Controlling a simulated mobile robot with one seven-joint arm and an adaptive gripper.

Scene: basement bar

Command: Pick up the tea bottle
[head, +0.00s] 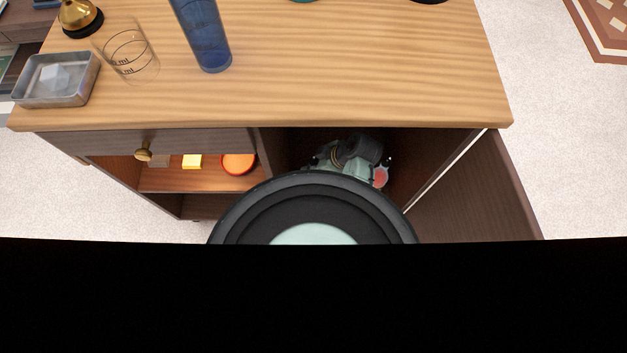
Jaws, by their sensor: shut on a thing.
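My gripper (356,152) is inside the right open compartment of the wooden cabinet (300,108), under its top. Only the dark back part of the gripper shows, by my pale wrist. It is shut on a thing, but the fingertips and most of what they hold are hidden. A small red round patch (380,177) shows just right of the wrist; I cannot tell what it belongs to. I cannot make out a tea bottle for certain. A tall blue vessel (205,40) stands on the cabinet top, its upper end out of frame.
The left shelf holds an orange bowl (238,163) and a yellow block (192,161). An open door (480,200) stands at right.

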